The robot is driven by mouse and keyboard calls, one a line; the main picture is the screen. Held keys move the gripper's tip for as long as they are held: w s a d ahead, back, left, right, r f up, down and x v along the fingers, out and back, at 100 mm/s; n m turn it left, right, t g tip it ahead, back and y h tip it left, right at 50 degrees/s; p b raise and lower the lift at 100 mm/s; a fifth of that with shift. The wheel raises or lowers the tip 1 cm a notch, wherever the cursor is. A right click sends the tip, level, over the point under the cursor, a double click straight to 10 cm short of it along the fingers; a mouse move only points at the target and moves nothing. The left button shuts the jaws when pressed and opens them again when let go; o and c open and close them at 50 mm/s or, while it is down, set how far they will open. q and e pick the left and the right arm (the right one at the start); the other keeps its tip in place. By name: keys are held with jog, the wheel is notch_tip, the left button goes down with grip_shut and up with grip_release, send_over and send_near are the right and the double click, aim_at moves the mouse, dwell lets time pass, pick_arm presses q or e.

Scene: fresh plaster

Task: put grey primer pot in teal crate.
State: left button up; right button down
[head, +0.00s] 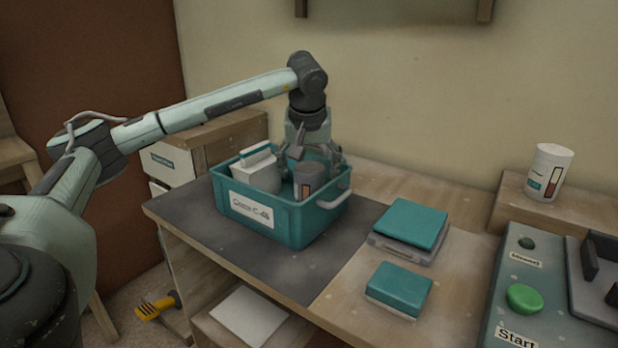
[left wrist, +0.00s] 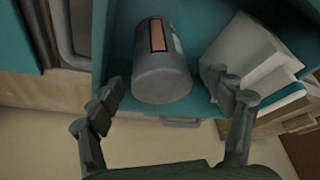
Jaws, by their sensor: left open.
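The teal crate (head: 262,223) stands on the dark mat of the bench, with a white label on its front. The grey primer pot (head: 309,181) is inside the crate at its right side, next to a white carton (head: 257,172). My left gripper (head: 316,154) is just above the pot, pointing down, with its fingers spread. In the left wrist view the pot (left wrist: 161,75) lies beyond the open fingertips (left wrist: 172,95), with no finger seen closed on it. My right gripper is not in view.
Teal-topped boxes (head: 411,223) (head: 398,287) lie on the bench right of the crate. A white pot (head: 548,172) stands on a raised wooden block. A panel with a green button (head: 524,298) is at the front right. A yellow-handled brush (head: 156,306) lies low at left.

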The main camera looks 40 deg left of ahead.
pick_arm(q)
jog(key=v, duration=0.9)
